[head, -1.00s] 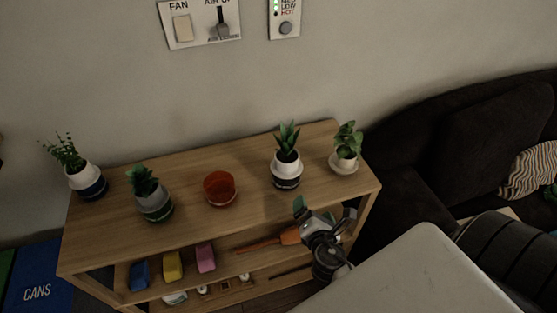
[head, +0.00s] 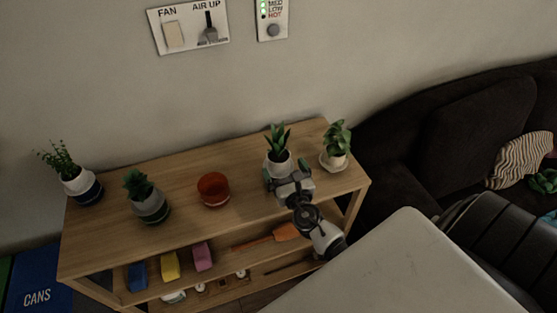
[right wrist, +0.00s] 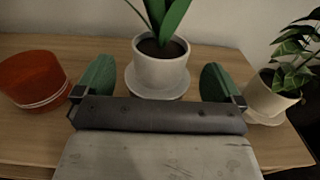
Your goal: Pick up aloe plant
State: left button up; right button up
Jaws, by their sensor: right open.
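The aloe plant (head: 278,140) has upright pointed green leaves in a white pot and stands on top of the wooden shelf, right of centre. In the right wrist view the pot (right wrist: 160,68) is upright on a white saucer, with dark soil inside; the leaf tips are cut off. My right gripper (head: 286,168) is open and empty at the front of the pot. In the wrist view its green fingers show on the left and right of the pot, with gaps on both sides. In the head view the gripper hides the pot's lower part. My left gripper is not in view.
A leafy plant (head: 335,145) in a white pot stands close on the right. The wooden shelf (head: 190,224) holds small coloured blocks below. A dark sofa (head: 430,130) is on the right.

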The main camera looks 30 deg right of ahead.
aim_at(283, 154)
jog(key=x, duration=0.4)
jog(key=shift+w+r+p, duration=0.1)
jog(key=shift+r+p, duration=0.2)
jog(key=shift+r, duration=0.05)
jog(key=shift+c, duration=0.6)
jog(key=c, duration=0.7)
jog(key=shift+r, duration=0.15)
jog(key=shift+r, duration=0.3)
notch_tip(283, 154, up, 4)
jog(key=p, duration=0.3)
jog(key=shift+f, duration=0.15)
jog(key=s+d+r+p, duration=0.1)
jog(key=s+d+r, duration=0.1)
jog(key=s, duration=0.1)
jog(key=s+d+r+p, duration=0.1)
jog(key=s+r, duration=0.1)
jog(key=s, duration=0.2)
jog(key=s+d+r+p, duration=0.1)
jog(key=s+d+r, duration=0.1)
jog(key=s, duration=0.1)
jog(key=shift+s+d+r, duration=0.25)
jog(key=shift+d, duration=0.05)
